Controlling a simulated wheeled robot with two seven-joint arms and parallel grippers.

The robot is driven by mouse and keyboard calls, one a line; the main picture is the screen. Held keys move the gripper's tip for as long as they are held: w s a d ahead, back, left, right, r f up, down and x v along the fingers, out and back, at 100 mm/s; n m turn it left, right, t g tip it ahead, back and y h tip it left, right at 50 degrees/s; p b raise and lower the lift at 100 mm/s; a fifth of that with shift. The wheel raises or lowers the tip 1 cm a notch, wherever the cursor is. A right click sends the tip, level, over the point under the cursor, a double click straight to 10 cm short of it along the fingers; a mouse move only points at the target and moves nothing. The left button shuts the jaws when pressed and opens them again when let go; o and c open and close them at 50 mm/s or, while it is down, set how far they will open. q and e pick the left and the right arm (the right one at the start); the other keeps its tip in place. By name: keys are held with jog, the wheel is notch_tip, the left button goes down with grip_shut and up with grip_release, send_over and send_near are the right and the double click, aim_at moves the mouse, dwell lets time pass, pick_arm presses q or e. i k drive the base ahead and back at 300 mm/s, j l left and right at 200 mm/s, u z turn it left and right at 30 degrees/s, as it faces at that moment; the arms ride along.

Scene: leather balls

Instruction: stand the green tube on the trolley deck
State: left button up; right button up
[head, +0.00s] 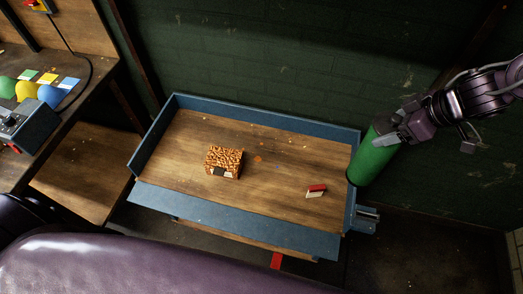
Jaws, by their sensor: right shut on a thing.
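The green tube (372,160) is in the head view at the right, held by my right gripper (385,133). The gripper is shut on its upper part, and the tube hangs slightly tilted with its dark lower end toward the trolley's right edge. The tube overlaps the right rim in the picture; I cannot tell whether it touches it. The trolley deck (260,195) is bare wood inside a blue metal rim. My left gripper is not in view.
A brown patterned box (225,162) sits left of the middle of the deck. A small red and white block (316,191) lies near the deck's right front. Bare deck lies between them. A workbench (85,75) with coloured pieces stands at the left.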

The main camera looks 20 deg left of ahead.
aim_at(276, 159)
jog(key=i+j, duration=0.1)
jog(key=j, duration=0.35)
jog(key=i+j, duration=0.15)
jog(key=j, duration=0.3)
jog(key=i+j, duration=0.1)
jog(key=j, duration=0.4)
